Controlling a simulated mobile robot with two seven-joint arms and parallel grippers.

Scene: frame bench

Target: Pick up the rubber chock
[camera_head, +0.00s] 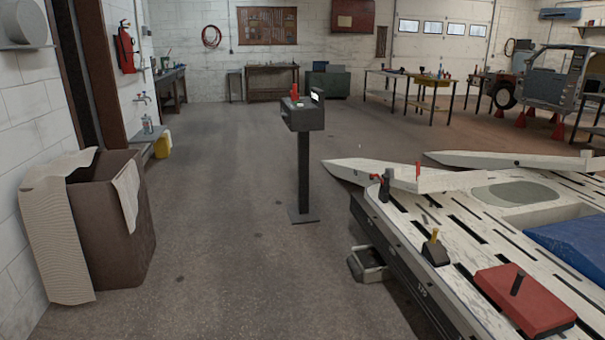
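A small black wedge-shaped block with a yellow upright peg (435,251), which looks like the rubber chock, sits on the slotted white frame bench (475,237) near its left edge. A larger flat red block with a black upright peg (500,292) lies on the bench closer to me, at the lower right. I cannot tell for certain from looks alone which of the two is rubber. Neither of my grippers shows in the head view, and nothing covers the black block.
A black clamp with a red handle (386,186) stands on the bench's left edge. A blue ramp-like piece (570,246) lies at the right. A pedestal stand (304,165) is left of the bench, a brown bin (100,225) further left. The floor between is clear.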

